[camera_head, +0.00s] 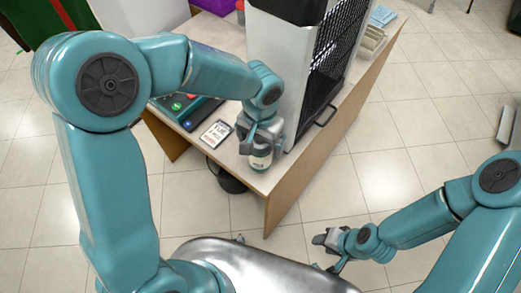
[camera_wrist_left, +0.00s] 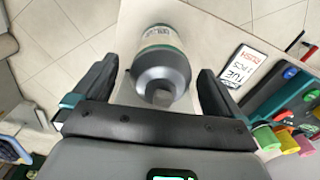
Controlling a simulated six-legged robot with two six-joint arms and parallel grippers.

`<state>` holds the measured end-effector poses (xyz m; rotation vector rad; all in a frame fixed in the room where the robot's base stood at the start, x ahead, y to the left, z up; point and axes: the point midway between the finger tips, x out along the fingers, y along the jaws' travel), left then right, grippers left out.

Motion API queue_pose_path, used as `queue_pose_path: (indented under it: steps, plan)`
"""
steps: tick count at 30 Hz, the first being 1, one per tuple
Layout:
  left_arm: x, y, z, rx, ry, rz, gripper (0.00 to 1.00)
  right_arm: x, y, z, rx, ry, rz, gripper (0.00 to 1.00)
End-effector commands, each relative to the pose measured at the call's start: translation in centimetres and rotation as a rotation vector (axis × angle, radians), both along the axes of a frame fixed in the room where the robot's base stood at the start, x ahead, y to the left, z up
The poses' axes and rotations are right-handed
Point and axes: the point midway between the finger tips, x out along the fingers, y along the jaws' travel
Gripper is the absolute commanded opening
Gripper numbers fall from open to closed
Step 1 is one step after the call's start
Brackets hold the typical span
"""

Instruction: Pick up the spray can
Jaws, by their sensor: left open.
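The spray can (camera_head: 261,161) stands near the front corner of the table, mostly hidden by my left gripper (camera_head: 262,140) in the head view. In the left wrist view the can (camera_wrist_left: 162,66) has a grey rounded top and a pale label with a green band. It lies between the two dark fingers of my left gripper (camera_wrist_left: 158,72), with gaps on both sides. The left gripper is open and has not closed on the can. My right gripper (camera_head: 325,250) is low at the right, away from the table, with its fingers apart and empty.
A tall white and black cabinet (camera_head: 275,60) stands on the table (camera_head: 300,172), right beside my left gripper. A tag card (camera_head: 215,134) and a device with coloured buttons (camera_head: 185,108) lie to the left. A dark bin (camera_head: 229,180) is under the table.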

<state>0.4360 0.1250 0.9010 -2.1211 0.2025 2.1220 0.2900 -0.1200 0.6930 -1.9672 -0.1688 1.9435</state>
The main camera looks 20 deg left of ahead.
Motion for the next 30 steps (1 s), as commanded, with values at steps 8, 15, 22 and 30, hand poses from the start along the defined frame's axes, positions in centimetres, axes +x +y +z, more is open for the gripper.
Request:
queue_pose_path:
  steps: [8, 15, 22, 30]
  plan:
    - [0.1, 0.0, -2.1, -0.001, -0.001, 0.0, 0.99, 0.0, 0.0, 0.1, 0.0, 0.0, 0.0, 0.43]
    - [0.1, 0.0, -2.1, -0.001, -0.001, 0.001, 0.63, 0.0, 0.0, 0.1, 0.0, 0.0, 0.0, 0.43]
    - [0.2, 0.0, -2.0, -0.001, -0.001, 0.001, 0.32, 0.0, 0.0, 0.1, 0.0, 0.0, 0.0, 0.43]
    - [0.2, 0.0, -1.1, -0.001, -0.004, 0.002, 0.32, 0.0, 0.0, 0.1, 0.0, 0.0, 0.0, 0.43]
